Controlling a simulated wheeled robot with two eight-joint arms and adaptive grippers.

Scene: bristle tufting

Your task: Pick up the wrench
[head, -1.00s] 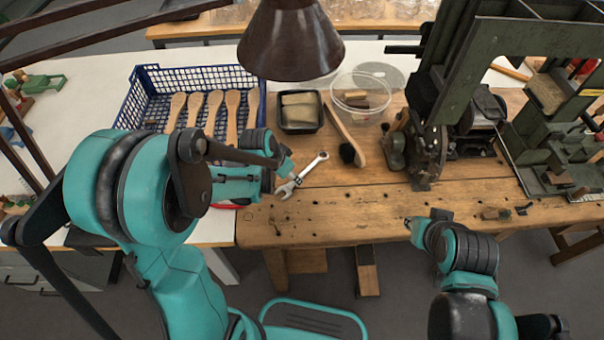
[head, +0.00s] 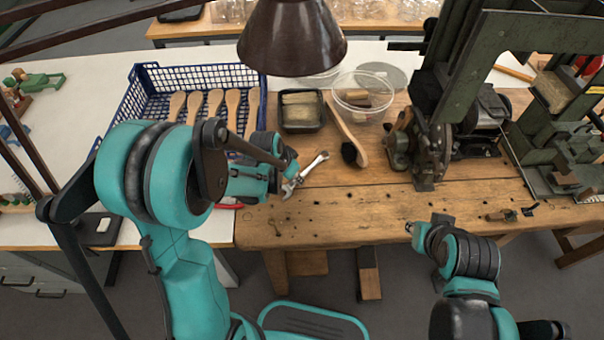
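The wrench (head: 308,173) is a silver tool on the left part of the wooden workbench (head: 350,215), slanting up to the right. My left gripper (head: 289,176) is at the wrench's lower left end, with its fingers close to or touching the jaw there. My own arm hides part of the fingers, so I cannot tell whether they are closed on it. My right gripper (head: 410,227) is at the front edge of the bench, apart from the wrench; its fingertips are too small to judge.
A blue crate (head: 139,88) with several wooden brush handles stands left. A black tray (head: 301,127), a brush (head: 347,135) and a clear bowl (head: 365,112) lie behind the wrench. A brown lamp shade (head: 291,40) hangs above. A green machine (head: 430,140) stands right. The front middle is clear.

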